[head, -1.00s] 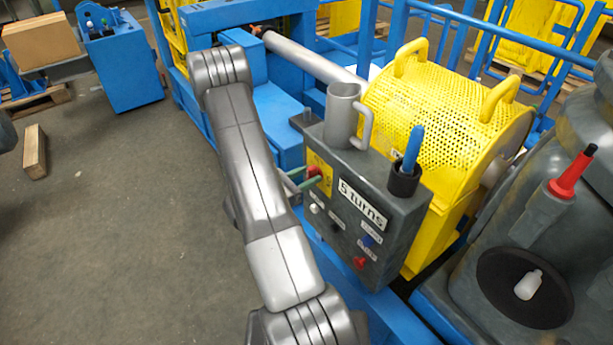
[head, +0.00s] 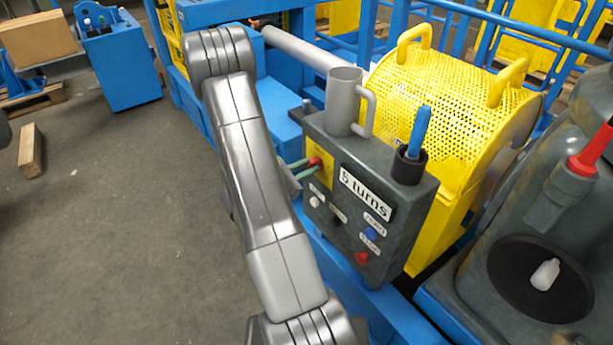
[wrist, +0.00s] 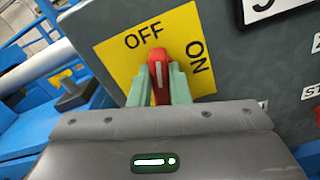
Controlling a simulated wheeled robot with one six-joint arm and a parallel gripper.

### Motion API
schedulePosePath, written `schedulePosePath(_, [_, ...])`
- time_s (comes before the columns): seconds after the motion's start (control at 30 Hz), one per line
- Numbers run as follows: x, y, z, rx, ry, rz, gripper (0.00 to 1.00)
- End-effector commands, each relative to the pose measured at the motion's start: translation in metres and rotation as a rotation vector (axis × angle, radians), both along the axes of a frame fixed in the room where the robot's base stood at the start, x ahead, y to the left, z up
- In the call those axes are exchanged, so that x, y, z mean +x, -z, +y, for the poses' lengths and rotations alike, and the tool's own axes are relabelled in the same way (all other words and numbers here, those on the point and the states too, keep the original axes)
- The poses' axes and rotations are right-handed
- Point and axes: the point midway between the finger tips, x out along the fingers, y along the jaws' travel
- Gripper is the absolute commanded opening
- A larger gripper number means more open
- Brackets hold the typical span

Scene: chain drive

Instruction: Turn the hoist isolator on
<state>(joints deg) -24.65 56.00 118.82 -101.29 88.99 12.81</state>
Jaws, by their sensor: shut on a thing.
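The hoist isolator is a red handle (wrist: 160,78) on a yellow plate (wrist: 118,62) marked OFF and ON. The plate sits on the left of the grey control box (head: 345,235). In the wrist view OFF is above and left of the handle, and ON is to its right. My gripper (wrist: 161,82) is shut on the handle, one green finger on each side. The handle's white line stands nearly upright in that view; its exact setting between the marks is hard to tell. In the head view the handle (head: 316,162) shows small at the fingertips, and my arm hides part of the gripper.
A grey cup (head: 343,100) and a black holder with a blue-handled tool (head: 418,132) stand on the box. Buttons, including a red one (head: 361,258), are on its face. A yellow perforated guard (head: 440,95) is behind. Open floor (head: 100,230) lies left.

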Motion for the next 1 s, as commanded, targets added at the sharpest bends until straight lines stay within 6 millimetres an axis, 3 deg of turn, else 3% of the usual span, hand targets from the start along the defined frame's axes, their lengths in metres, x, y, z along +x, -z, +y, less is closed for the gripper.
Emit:
schedulePosePath(0.03, [-0.0002, 0.0083, -0.0002, 0.026, 0.000, -0.040, 0.00])
schedulePosePath(1.0, [-0.0060, 0.0164, -0.0041, 0.560, 0.000, -0.770, 0.00])
